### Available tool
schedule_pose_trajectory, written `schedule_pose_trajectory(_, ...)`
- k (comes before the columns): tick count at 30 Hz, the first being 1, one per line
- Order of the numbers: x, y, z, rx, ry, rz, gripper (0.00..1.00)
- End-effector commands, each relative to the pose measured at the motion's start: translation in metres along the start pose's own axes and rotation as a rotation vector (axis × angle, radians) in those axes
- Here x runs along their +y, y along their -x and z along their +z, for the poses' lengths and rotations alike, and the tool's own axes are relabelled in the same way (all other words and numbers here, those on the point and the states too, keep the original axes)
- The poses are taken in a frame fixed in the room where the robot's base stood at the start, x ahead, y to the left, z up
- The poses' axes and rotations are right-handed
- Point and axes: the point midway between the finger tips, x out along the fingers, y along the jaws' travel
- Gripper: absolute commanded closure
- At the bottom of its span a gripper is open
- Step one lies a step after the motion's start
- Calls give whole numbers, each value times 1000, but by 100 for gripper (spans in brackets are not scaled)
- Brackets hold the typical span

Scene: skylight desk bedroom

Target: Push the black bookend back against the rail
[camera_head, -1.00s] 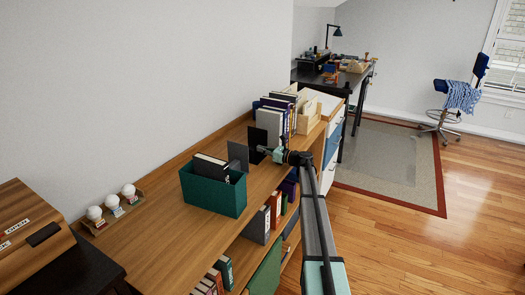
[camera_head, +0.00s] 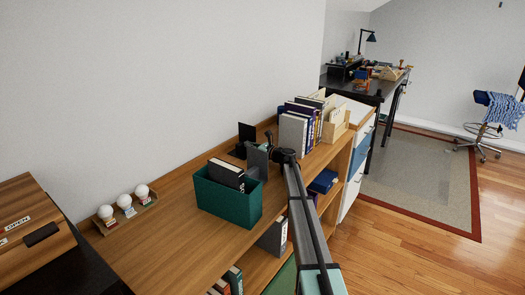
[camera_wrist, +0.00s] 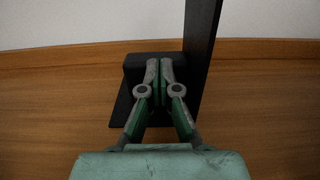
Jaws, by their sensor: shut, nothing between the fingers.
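The black bookend (camera_head: 246,132) stands upright at the back of the wooden shelf top, close to the wall. In the wrist view its tall plate (camera_wrist: 200,45) rises at the right and its flat base (camera_wrist: 126,100) lies under my fingers. The base's far end overlaps the wooden rail (camera_wrist: 60,56) in this view; I cannot tell whether they touch. The rail also runs along the wall in the head view (camera_head: 180,183). My gripper (camera_wrist: 160,64) is shut and empty, its tips at the dark raised far part of the base. In the head view the gripper is partly hidden.
A grey upright plate (camera_head: 258,161) stands behind the green bin (camera_head: 229,203), which holds dark folders. Books (camera_head: 293,134) and a wooden organiser (camera_head: 335,124) stand to the right. Three white balls sit on a small rack (camera_head: 125,211) at left. The shelf's front left is clear.

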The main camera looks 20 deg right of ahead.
Motion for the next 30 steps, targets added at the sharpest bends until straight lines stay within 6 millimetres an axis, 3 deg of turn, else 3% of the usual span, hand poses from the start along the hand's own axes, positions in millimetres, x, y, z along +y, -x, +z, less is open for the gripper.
schedule_pose_trajectory(1,-2,-16,-2,0,0,2,100)
schedule_pose_trajectory(6,-1,-38,0,0,0,0,100)
schedule_pose_trajectory(17,-1,-42,0,-1,0,-1,100)
schedule_pose_trajectory(23,0,-36,1,-1,0,-1,100)
schedule_pose_trajectory(30,6,1,3,-2,1,2,100)
